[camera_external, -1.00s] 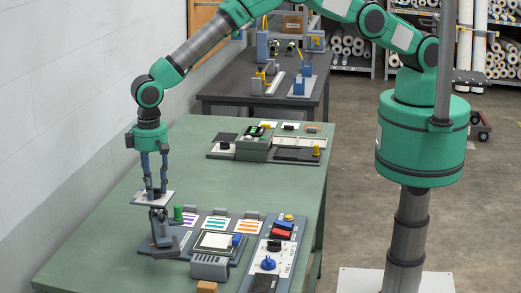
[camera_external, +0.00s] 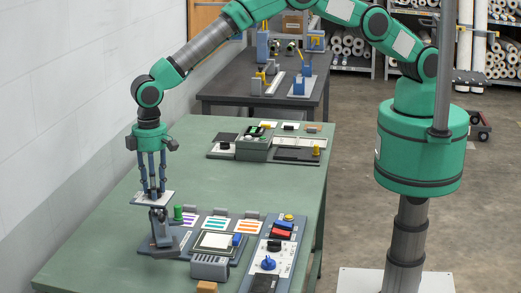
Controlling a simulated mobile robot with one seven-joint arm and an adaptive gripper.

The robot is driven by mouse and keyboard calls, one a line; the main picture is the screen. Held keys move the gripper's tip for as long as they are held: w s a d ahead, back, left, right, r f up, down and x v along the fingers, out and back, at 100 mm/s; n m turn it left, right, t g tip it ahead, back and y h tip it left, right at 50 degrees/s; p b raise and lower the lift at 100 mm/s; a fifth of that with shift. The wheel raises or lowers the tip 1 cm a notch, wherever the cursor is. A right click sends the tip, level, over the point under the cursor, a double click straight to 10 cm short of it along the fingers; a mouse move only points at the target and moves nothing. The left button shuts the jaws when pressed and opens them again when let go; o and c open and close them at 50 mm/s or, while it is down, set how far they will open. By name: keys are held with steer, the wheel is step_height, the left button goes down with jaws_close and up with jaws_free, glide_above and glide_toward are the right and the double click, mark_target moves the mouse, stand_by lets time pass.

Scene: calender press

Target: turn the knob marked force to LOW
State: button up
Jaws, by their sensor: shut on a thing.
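A grey stand (camera_external: 160,227) at the front left of the green bench carries a flat white plate (camera_external: 140,199) on top. My gripper (camera_external: 154,194) points straight down at this plate, its fingers closed around a small knob on it. The fingers mostly hide the knob, and I cannot read any marking or its pointer. A separate blue knob (camera_external: 268,263) sits on a white-faced control panel to the right, away from my gripper. No "force" or LOW lettering is legible in this view.
Beside the stand are a green cylinder (camera_external: 178,212), colour-striped cards (camera_external: 215,225), a framed pad (camera_external: 215,243) and a grey ribbed block (camera_external: 209,267). Another device (camera_external: 255,147) stands farther back. The middle of the green bench (camera_external: 200,180) is clear.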

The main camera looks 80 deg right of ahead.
steer(key=n+b, duration=0.2)
steer(key=n, duration=0.2)
steer(key=shift+n, duration=0.3)
steer(key=shift+n+b, duration=0.35)
steer(key=shift+n, duration=0.15)
steer(key=shift+r, duration=0.1)
steer(key=o, duration=1.2)
step_height(320, 180, up, 12)
steer(key=shift+f, duration=0.1)
